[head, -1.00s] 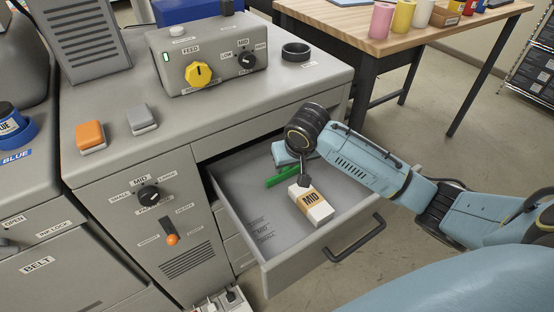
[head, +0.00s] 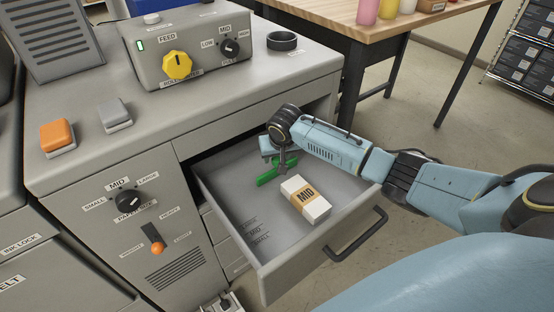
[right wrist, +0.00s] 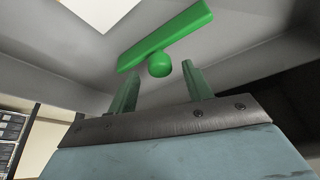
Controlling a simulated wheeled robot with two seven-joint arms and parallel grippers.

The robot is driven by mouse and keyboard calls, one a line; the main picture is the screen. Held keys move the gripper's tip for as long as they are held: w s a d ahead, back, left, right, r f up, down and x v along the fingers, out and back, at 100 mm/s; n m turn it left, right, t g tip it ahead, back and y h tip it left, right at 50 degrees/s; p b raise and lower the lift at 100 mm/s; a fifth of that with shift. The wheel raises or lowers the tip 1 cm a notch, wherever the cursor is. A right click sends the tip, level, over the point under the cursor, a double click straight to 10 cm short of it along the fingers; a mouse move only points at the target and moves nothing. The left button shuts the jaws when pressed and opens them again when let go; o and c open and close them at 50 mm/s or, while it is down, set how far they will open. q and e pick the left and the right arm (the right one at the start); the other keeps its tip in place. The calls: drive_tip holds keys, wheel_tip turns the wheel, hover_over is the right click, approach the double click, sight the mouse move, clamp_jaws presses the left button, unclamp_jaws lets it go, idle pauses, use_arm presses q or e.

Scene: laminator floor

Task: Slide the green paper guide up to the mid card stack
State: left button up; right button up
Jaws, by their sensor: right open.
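The green paper guide (head: 266,177) lies in the open drawer, behind the mid card stack, with a gap between them. The mid card stack (head: 305,198) is a white block with a tan "MID" band lying on the drawer floor. My right gripper (head: 279,165) is low in the drawer at the guide and partly covers it. In the right wrist view the guide is a green bar (right wrist: 165,36) with a round knob (right wrist: 160,64). The gripper's two fingers (right wrist: 161,78) are open, with the knob just past and between their tips. Contact cannot be told. My left gripper is out of view.
The drawer (head: 262,270) is pulled out, with a dark handle (head: 357,236) in front. The cabinet top (head: 195,105) overhangs its back. Its left floor is bare apart from printed marks. A wooden table (head: 400,35) stands behind.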

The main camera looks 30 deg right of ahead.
drive_tip(key=shift+w+d+f, duration=0.1)
drive_tip(key=shift+w+f, duration=0.2)
drive_tip(key=shift+f, duration=0.35)
clamp_jaws()
